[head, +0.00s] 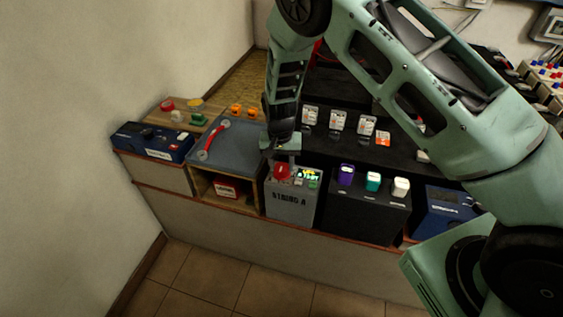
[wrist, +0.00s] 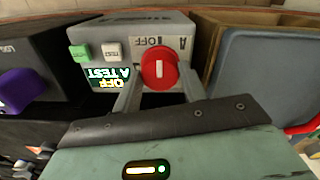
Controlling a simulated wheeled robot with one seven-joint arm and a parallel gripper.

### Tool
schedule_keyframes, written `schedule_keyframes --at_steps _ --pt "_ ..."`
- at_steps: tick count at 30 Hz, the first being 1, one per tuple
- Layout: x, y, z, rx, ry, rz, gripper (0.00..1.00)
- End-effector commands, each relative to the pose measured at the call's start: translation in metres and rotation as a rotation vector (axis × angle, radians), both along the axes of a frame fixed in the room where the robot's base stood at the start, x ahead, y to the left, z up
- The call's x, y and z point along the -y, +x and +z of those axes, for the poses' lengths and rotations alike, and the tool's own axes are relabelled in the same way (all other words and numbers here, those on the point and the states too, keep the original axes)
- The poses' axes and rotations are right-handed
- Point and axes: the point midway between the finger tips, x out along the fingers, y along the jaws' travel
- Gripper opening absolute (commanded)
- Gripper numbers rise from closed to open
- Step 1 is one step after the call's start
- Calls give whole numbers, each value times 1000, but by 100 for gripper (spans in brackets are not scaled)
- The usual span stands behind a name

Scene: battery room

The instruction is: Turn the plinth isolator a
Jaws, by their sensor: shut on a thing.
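The plinth isolator A is a grey box (head: 291,205) marked "STRING A" in the head view, standing at the front of the bench. Its red round knob (head: 282,172) is on top, and it also shows in the wrist view as a red knob (wrist: 158,68) with a white bar pointing up and down the picture. A plate with "OFF" and "A" lies behind the knob. My gripper (head: 281,154) reaches down from above. In the wrist view its fingers (wrist: 160,90) are shut on the knob, one on each side. The fingertips are partly hidden.
Beside the knob are a lit display (wrist: 107,76), a green button (wrist: 80,53) and a white button (wrist: 112,51). A black box (head: 365,210) with purple, teal and white knobs stands to the right.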

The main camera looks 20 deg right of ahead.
Motion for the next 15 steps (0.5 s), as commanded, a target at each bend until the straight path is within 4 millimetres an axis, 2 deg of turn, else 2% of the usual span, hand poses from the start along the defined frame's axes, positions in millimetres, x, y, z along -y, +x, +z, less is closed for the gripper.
schedule_keyframes --at_steps 15 --pt "0 2 1 4 0 -31 19"
